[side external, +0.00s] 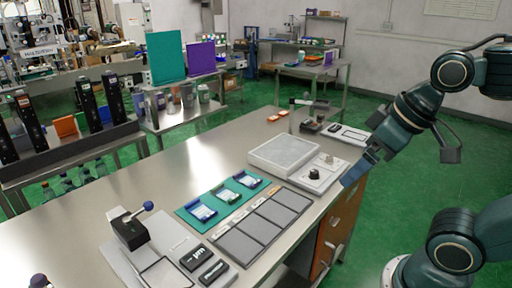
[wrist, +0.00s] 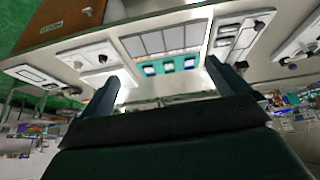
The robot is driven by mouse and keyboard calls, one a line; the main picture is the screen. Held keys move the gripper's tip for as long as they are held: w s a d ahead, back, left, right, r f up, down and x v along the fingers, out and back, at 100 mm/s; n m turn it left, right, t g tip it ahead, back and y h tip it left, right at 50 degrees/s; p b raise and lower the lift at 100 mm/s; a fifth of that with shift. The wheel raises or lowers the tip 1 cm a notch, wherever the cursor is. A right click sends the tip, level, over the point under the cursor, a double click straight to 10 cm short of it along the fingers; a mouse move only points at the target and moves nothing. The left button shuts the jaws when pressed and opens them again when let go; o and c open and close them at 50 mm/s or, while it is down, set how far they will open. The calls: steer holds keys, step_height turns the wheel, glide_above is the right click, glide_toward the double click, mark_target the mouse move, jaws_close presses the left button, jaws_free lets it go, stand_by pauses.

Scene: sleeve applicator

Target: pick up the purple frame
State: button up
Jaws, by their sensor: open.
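Three small frames with white and pale blue centres lie in a row on a teal mat (side external: 185,213) on the table. The far one (side external: 248,179) is dark blue to purple, the near one (side external: 202,211) is blue, and the middle one (side external: 224,195) looks greenish. Which is the purple frame is hard to tell at this size. The row also shows between my fingers in the wrist view, its middle frame (wrist: 168,67) small and distant. My gripper (side external: 350,180) is open and empty at the table's right edge, well right of the mat and apart from the frames.
A row of grey panels (side external: 257,228) lies right of the mat. A white tray (side external: 283,153) and a plate with a black knob (side external: 314,174) lie between the mat and my gripper. A lever device (side external: 130,230) stands at the near left.

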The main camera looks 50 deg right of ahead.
steer(key=w+d+r+n+g, duration=0.15)
steer(key=w+r+n, duration=0.25)
steer(key=w, duration=0.6)
steer(key=n+g, duration=0.4)
steer(key=n, duration=1)
glide_above(247, 180)
step_height(247, 180, down, 15)
steer(key=shift+s+f, duration=0.15)
steer(key=shift+f, duration=2.1)
steer(key=shift+s+f, duration=0.1)
steer(key=shift+f, duration=2.15)
steer(key=shift+w+f, duration=0.15)
steer(key=shift+f, duration=2.45)
